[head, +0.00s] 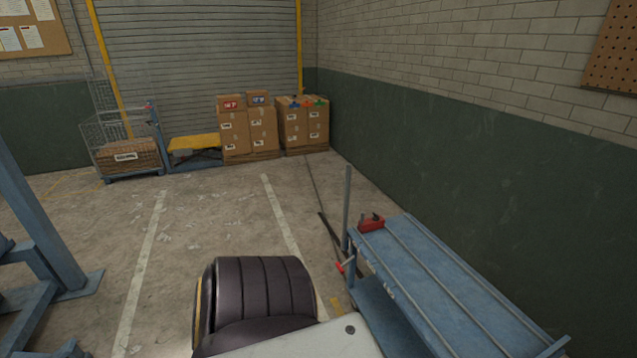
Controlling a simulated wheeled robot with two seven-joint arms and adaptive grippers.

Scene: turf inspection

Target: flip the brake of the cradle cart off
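A blue cart (450,278) with long rails along its top stands at the lower right, beside the green wall. I take it to be the cradle cart. An upright post (347,205) rises at its far left corner. A small red-ended part (345,265) sticks out low near that post; it may be the brake, but it is too small to tell its position. A red block-like object (371,223) sits on the cart's far end. Neither of my grippers is in view.
Stacked cardboard boxes (250,132), a yellow-topped lift table (194,142) and a wire cage cart (100,134) stand by the roller shutter. A blue frame (40,225) is at the left. The marked floor between is clear. A dark ribbed form hides the floor at bottom centre.

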